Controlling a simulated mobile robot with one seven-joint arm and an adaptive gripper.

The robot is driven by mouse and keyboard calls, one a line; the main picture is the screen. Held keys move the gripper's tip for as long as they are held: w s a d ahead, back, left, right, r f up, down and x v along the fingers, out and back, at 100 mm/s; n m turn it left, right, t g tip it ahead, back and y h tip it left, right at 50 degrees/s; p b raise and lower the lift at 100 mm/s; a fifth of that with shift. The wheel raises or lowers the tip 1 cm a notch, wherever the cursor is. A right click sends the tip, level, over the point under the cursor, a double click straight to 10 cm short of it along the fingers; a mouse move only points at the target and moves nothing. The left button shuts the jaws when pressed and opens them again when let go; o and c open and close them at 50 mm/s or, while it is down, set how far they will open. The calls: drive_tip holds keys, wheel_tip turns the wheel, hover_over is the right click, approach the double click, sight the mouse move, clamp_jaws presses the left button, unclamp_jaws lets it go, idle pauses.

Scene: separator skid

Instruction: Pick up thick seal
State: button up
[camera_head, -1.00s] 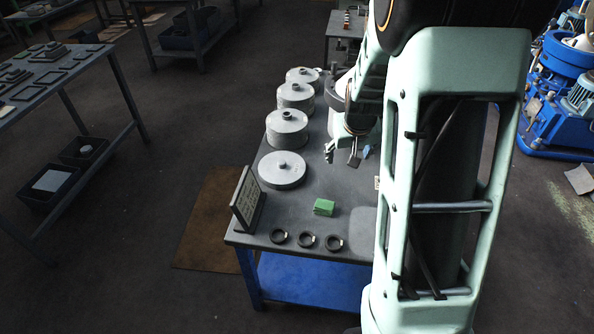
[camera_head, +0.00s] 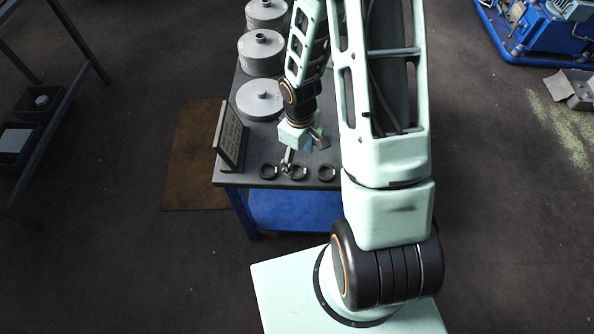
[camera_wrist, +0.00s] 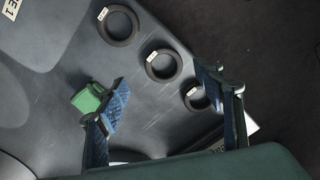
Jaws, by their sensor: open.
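Three dark seal rings with small pale tags lie flat in a row near the table's front edge. In the head view they are the left ring (camera_head: 268,171), the middle ring (camera_head: 297,173) and the right ring (camera_head: 327,173). The wrist view shows the same right ring (camera_wrist: 118,25), middle ring (camera_wrist: 163,66) and left ring (camera_wrist: 197,97), partly covered by a finger. I cannot tell which is the thick seal; the tags are unreadable. My gripper (camera_head: 304,152) is open and empty above the table near the rings, its blue-padded fingers (camera_wrist: 160,88) apart.
A green block (camera_wrist: 92,98) lies beside one finger. A sign board (camera_head: 230,135) stands at the table's left edge. Grey round housings (camera_head: 260,98) line the table behind it.

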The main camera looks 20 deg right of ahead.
sight(297, 171)
drive_tip(key=shift+a+f, duration=0.15)
drive_tip(key=shift+f, duration=1.1)
drive_tip(key=shift+a+f, duration=0.15)
drive_tip(key=shift+f, duration=1.1)
drive_tip(key=shift+c, duration=0.5)
drive_tip(key=c, duration=1)
